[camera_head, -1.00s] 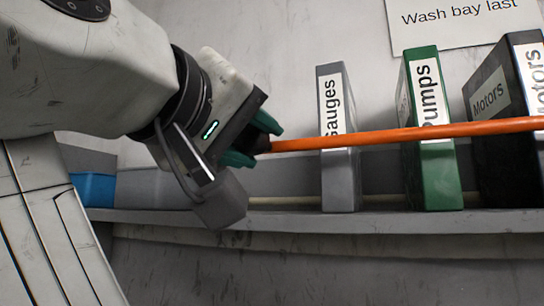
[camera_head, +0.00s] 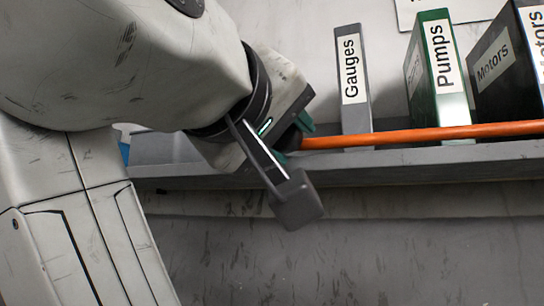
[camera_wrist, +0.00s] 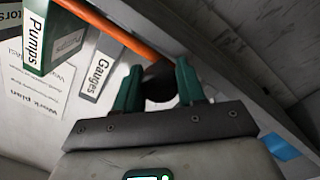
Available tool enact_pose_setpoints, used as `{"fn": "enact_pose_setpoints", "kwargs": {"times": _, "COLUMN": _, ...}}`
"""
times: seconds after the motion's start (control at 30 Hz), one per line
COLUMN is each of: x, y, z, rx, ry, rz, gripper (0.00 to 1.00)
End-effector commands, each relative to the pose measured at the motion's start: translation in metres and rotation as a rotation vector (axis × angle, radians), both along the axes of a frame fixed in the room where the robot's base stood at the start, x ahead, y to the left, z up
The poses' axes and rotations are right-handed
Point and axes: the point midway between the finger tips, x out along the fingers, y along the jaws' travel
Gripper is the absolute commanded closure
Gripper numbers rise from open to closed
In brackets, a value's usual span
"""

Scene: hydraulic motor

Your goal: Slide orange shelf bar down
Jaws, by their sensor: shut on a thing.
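The orange shelf bar (camera_head: 420,135) runs across the front of the shelf (camera_head: 400,170), low in front of the binders and close above the shelf's front edge. My gripper (camera_head: 298,133) is shut on its left end. In the wrist view the two green fingers (camera_wrist: 159,88) sit either side of the bar's dark end piece (camera_wrist: 158,80), and the orange bar (camera_wrist: 112,30) runs off to the upper left. The bar's right end is out of view.
A grey Gauges binder (camera_head: 352,75), a green Pumps binder (camera_head: 439,65) and a dark Motors binder (camera_head: 492,65) stand on the shelf behind the bar. A paper notice (camera_head: 450,12) is on the wall. A blue item (camera_wrist: 278,147) shows in the wrist view.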

Motion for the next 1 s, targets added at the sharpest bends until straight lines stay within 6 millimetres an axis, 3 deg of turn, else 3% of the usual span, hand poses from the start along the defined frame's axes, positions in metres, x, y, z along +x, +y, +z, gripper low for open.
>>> {"fn": "enact_pose_setpoints", "kwargs": {"times": 0.17, "x": 0.0, "y": 0.0, "z": 0.001, "rx": 0.002, "ry": -0.001, "rz": -0.001, "gripper": 1.0}}
{"fn": "enact_pose_setpoints", "kwargs": {"times": 0.2, "x": 0.0, "y": 0.0, "z": 0.001, "rx": 0.002, "ry": -0.001, "rz": -0.001, "gripper": 0.59}}
{"fn": "enact_pose_setpoints", "kwargs": {"times": 0.47, "x": 0.0, "y": 0.0, "z": 0.001, "rx": 0.001, "ry": 0.0, "rz": 0.0, "gripper": 0.35}}
{"fn": "enact_pose_setpoints", "kwargs": {"times": 0.77, "x": -0.003, "y": 0.002, "z": 0.0, "rx": 0.001, "ry": -0.001, "rz": 0.001, "gripper": 0.35}}
{"fn": "enact_pose_setpoints", "kwargs": {"times": 1.0, "x": -0.035, "y": 0.017, "z": -0.001, "rx": 0.002, "ry": -0.004, "rz": 0.004, "gripper": 0.35}}
